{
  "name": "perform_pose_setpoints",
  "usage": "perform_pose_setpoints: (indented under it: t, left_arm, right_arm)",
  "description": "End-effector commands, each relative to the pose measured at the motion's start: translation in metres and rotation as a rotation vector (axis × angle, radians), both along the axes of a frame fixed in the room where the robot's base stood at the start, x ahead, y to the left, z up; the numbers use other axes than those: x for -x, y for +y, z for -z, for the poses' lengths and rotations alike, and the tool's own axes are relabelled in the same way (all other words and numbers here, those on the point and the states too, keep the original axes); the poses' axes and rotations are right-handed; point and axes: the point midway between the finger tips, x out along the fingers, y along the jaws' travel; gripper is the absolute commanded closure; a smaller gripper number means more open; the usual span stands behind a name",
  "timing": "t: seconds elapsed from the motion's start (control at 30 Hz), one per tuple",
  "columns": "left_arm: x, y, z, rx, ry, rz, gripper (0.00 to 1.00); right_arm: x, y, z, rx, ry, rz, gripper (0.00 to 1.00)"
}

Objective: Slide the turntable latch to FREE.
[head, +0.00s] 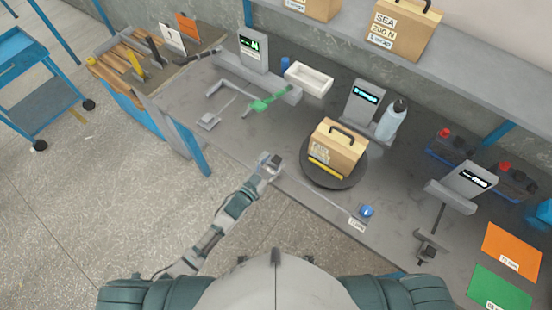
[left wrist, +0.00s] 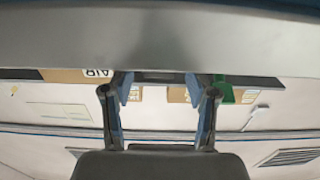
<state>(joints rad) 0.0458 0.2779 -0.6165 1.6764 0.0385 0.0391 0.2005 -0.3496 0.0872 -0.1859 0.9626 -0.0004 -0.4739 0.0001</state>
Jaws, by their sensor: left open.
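The round dark turntable (head: 340,184) lies on the grey bench and bears a tan box (head: 338,148) with a black handle and a yellow strip at its foot. A small blue knob (head: 366,210) stands right of the turntable near the bench's front edge, beside a small white label (head: 356,223); it may be the latch, and its setting is too small to read. My left gripper (head: 272,163) is at the front edge, left of the turntable and apart from it. In the left wrist view its fingers (left wrist: 160,88) are spread with nothing between them. My right gripper does not show.
Grey display stands (head: 362,100) and a bottle (head: 391,121) stand behind the turntable. A green-handled tool (head: 268,102) and a white tray (head: 309,79) are farther left. Orange (head: 512,251) and green (head: 499,290) mats lie at right. A shelf with boxes (head: 404,27) runs above.

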Motion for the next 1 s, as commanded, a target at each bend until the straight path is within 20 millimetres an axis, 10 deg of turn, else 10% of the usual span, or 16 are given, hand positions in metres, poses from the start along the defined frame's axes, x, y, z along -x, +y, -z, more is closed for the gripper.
perform_pose_setpoints:
  t: [0.5,0.73,1.0]
  left_arm:
    - [-0.019,-0.014,0.000,-0.001,0.001,-0.001,0.42]
    - [-0.019,-0.014,0.000,-0.001,0.001,-0.001,0.97]
    - [-0.022,-0.010,0.001,-0.002,0.000,-0.001,1.00]
  right_arm:
    - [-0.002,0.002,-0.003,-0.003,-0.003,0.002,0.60]
    - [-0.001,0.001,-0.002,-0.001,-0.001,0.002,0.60]
    - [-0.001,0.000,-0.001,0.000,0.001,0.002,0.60]
